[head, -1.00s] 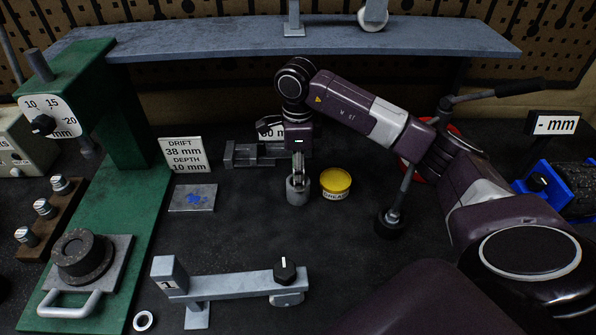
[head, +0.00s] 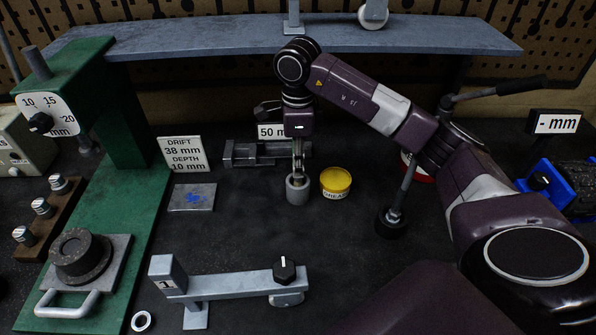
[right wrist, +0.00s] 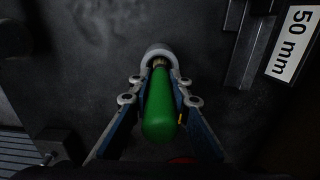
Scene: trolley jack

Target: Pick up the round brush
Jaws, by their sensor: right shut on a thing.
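The round brush (right wrist: 158,108) shows in the right wrist view as a green handle with a brass-coloured collar at its far end. My right gripper (right wrist: 154,95) is shut on the handle, one finger on each side. It also shows in the head view (head: 298,158), pointing down above a small grey cup (head: 298,192). The collar lines up with the mouth of the cup (right wrist: 158,53). The brush's bristle end is hidden, so I cannot tell how deep it sits. My left gripper is not in view.
A yellow grease tin (head: 336,183) stands just right of the cup. A grey vise (head: 250,153) and a 50 mm sign (head: 270,131) are behind. A green press (head: 118,185) stands left, a grey numbered arm fixture (head: 225,282) in front. A shelf (head: 200,40) spans the back.

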